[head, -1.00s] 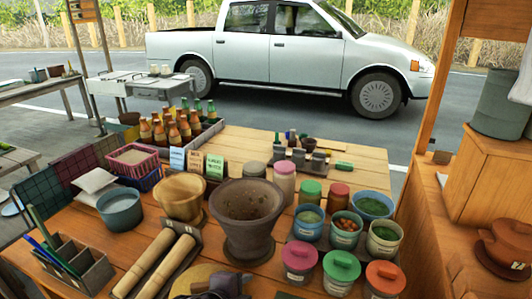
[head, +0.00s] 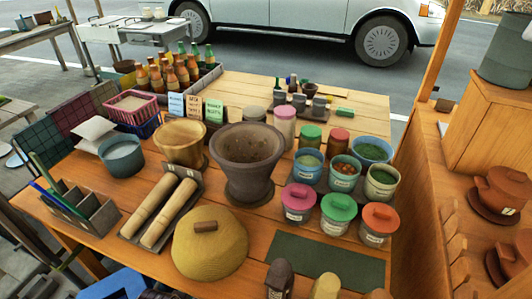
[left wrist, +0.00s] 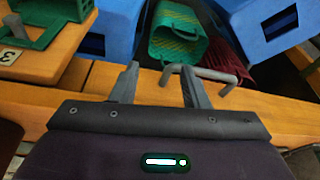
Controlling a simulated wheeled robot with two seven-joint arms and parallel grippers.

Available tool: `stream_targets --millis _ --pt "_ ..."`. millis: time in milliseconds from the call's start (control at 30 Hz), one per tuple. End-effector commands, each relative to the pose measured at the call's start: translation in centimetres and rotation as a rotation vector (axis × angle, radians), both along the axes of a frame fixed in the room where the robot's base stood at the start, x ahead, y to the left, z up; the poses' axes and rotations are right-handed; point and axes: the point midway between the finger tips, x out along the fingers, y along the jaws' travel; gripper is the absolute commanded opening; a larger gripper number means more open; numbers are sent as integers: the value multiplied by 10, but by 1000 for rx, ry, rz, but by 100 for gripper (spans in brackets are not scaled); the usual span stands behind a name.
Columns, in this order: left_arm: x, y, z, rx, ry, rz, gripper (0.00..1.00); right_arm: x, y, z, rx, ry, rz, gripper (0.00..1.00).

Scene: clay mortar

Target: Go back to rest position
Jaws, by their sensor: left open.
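The clay mortar (head: 249,181) stands upright on the wooden table in the head view, and its bowl looks empty. Two light wooden pestles (head: 159,213) lie side by side in a dark holder to its left. My left gripper (left wrist: 160,86) shows in the left wrist view with its two fingers apart and nothing between them. It is over a wooden edge, near a grey bar handle (left wrist: 214,76). The head view shows no fingertips, and my right gripper is in neither current view.
A yellow woven lid (head: 210,247) lies in front of the mortar, and lidded jars (head: 299,204) stand to its right. A dark green mat (head: 327,262) is bare. Blue containers (left wrist: 265,28) and a green basket (left wrist: 178,35) sit beyond the wooden edge.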

Motion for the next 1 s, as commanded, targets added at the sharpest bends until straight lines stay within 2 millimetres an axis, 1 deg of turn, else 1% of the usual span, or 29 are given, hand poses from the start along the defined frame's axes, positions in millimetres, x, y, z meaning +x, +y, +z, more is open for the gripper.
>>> stream_targets --millis 33,67,167,200,267,300,367,400,467,500,567,600,700,800,900,1000 --pt "0 0 -20 1 12 -2 41 0 0 0 0 0 0 36" --pt "-1 -1 -33 2 17 -3 41 0 0 0 0 0 0 36" --pt "-5 -1 -79 3 35 -7 41 0 0 0 1 0 -1 36" --pt "-8 0 -101 3 42 -8 41 0 0 0 1 0 -1 36" --pt "-17 1 -137 5 56 -11 41 0 1 0 1 0 -1 36" --pt "-25 2 -161 6 65 -13 41 0 1 0 1 0 -1 36" --pt "-39 4 -195 7 79 -16 41 0 1 0 1 -1 -1 36" --pt "-50 5 -217 8 87 -18 41 0 0 0 0 -1 -1 36" --pt "-70 8 -248 9 103 -21 41 0 1 0 0 -1 -1 36" --pt "-84 10 -266 11 111 -24 41 1 1 0 0 -1 -1 36" --pt "-107 14 -293 13 124 -27 41 1 1 0 0 -1 -1 36" --pt "-123 17 -309 14 132 -29 41 1 1 0 0 -1 -1 36" --pt "-163 24 -340 17 151 -33 41 1 1 0 0 -1 -1 36" --pt "-197 31 -359 19 166 -37 41 1 0 0 0 -1 -1 36" --pt "-220 36 -369 21 172 -40 41 1 0 0 0 -1 -1 36" --pt "-231 38 -373 22 176 -42 41 1 1 0 0 -1 -1 36"
